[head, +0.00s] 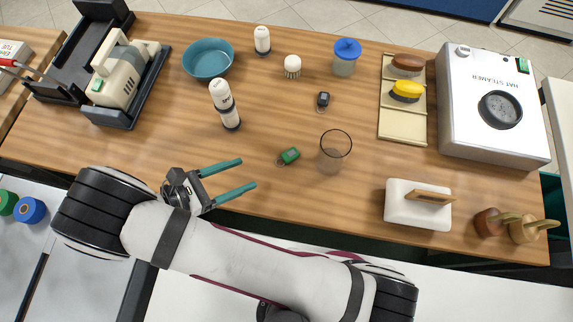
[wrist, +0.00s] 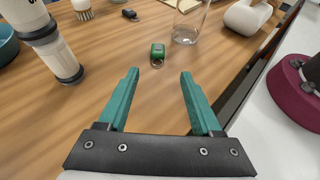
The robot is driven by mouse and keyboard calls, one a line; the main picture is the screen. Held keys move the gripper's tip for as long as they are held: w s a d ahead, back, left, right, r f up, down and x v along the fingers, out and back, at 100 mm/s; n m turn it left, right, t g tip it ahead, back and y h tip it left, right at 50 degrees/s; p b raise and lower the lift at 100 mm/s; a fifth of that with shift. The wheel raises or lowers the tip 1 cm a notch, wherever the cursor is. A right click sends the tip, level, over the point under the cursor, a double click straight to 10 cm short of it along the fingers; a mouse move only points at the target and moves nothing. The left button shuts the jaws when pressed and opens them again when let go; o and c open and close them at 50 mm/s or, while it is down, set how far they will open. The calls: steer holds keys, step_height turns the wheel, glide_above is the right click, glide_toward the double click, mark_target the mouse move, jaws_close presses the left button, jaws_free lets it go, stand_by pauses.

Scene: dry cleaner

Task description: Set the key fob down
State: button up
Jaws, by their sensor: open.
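A green key fob (head: 290,155) with a metal ring lies on the wooden counter (head: 260,120), left of a clear glass. It also shows in the wrist view (wrist: 157,50), beyond my fingertips. A dark key fob (head: 323,99) with a ring lies farther back on the counter, and it appears small in the wrist view (wrist: 129,14). My gripper (head: 250,173) is open and empty, with teal fingers pointing right over the counter's front part. The green fob is apart from the fingers, ahead of them. The wrist view shows a clear gap between the fingertips (wrist: 160,73).
The glass (head: 335,152) stands beside the green fob. A white bottle (head: 224,104), a teal bowl (head: 208,59) and a blue-lidded jar (head: 345,58) stand behind. A hat steamer (head: 490,105) and a white handled block (head: 418,204) are at right. Counter between bottle and green fob is clear.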

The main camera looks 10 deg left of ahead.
steer(key=w+d+r+m+g+y, duration=0.1)
steer(key=w+d+r+m+g, duration=0.2)
steer(key=d+r+m+g, duration=0.9)
steer(key=s+d+r+m+t+y, duration=0.1)
steer(key=s+d+m+y, duration=0.3)
steer(key=m, duration=0.6)
steer(key=s+d+r+m+t+y, duration=0.1)
steer(key=s+d+r+m+y, duration=0.3)
steer(key=m, duration=0.6)
steer(key=shift+s+d+r+y, duration=0.15)
steer(key=shift+s+d+y, duration=0.45)
steer(key=shift+d+y, duration=0.5)
